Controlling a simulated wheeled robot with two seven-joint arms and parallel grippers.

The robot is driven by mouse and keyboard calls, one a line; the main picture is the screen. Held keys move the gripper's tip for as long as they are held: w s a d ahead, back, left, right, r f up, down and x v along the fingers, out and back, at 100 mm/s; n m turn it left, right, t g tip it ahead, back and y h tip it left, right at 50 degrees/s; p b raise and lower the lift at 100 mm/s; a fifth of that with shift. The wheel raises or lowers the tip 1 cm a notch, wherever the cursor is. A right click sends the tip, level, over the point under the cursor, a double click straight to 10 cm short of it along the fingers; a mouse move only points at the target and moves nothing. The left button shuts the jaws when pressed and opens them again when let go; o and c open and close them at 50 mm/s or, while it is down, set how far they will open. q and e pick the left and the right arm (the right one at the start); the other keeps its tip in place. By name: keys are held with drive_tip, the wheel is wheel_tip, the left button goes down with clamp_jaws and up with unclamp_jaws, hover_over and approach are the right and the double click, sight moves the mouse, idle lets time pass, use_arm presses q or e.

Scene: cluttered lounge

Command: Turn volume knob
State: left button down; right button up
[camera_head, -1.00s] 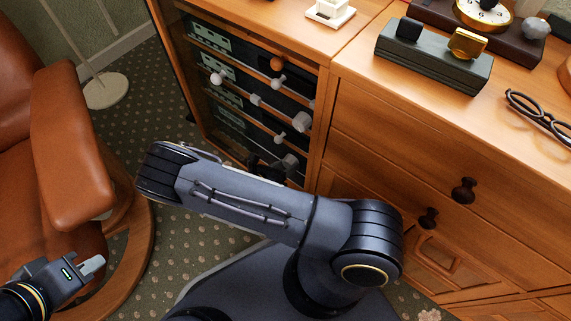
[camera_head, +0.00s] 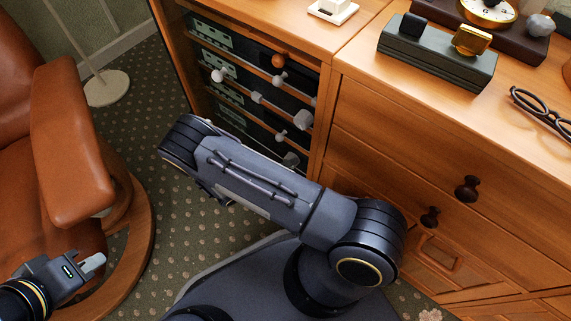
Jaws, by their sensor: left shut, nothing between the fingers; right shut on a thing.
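The stereo units (camera_head: 258,85) sit stacked in an open cabinet at the upper middle. I cannot tell which one is the volume knob. My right arm crosses in front of the cabinet's lower part. Its gripper is hidden, so its contact with any knob does not show. My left gripper (camera_head: 94,263) is shut and empty at the lower left, beside the armchair, far from the knobs.
A brown leather armchair (camera_head: 70,150) stands at the left on a wooden base. A wooden drawer cabinet (camera_head: 400,130) at the right carries a dark green box (camera_head: 435,60), a clock (camera_head: 488,10) and glasses (camera_head: 540,112). Patterned carpet lies between.

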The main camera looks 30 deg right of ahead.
idle(0.3)
drive_tip(key=o, duration=1)
drive_tip(key=shift+a, duration=0.1)
drive_tip(key=p+v, duration=0.2)
drive_tip(key=v, duration=0.5)
drive_tip(key=shift+a, duration=0.35)
